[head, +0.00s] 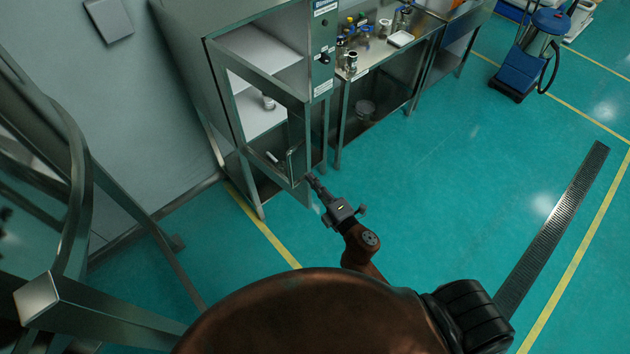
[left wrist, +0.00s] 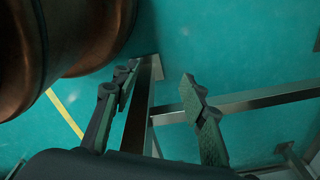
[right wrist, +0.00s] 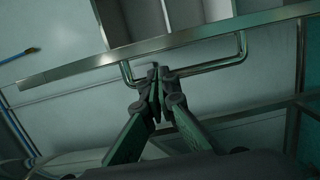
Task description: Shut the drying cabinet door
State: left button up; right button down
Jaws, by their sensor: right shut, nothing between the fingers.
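The drying cabinet (head: 180,60) stands at the upper middle of the head view, with pale shelves inside. Its metal-framed glass door (head: 272,84) is partly open, its free edge standing out toward me. The bar handle (head: 291,162) is near the lower free corner and also shows in the right wrist view (right wrist: 212,68). My right gripper (head: 310,178) is shut and empty, its tips (right wrist: 160,70) at the handle bar; I cannot tell whether they touch it. My left gripper (left wrist: 157,78) is open and empty above metal framework, outside the head view.
Metal framework (head: 90,312) fills the left foreground. A blue vacuum cleaner (head: 524,58) stands at the upper right. The floor (head: 450,190) on the right is clear.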

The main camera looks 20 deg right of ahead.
aim_at(302, 167)
jog(key=shift+p+x, duration=0.5)
jog(key=shift+x, duration=2.7)
pick_arm(q)
jog(key=shift+w+d+r, duration=0.15)
jog(key=shift+w+r, duration=0.45)
jog(key=shift+r, duration=0.05)
pick_arm(e)
jog(key=shift+d, duration=0.1)
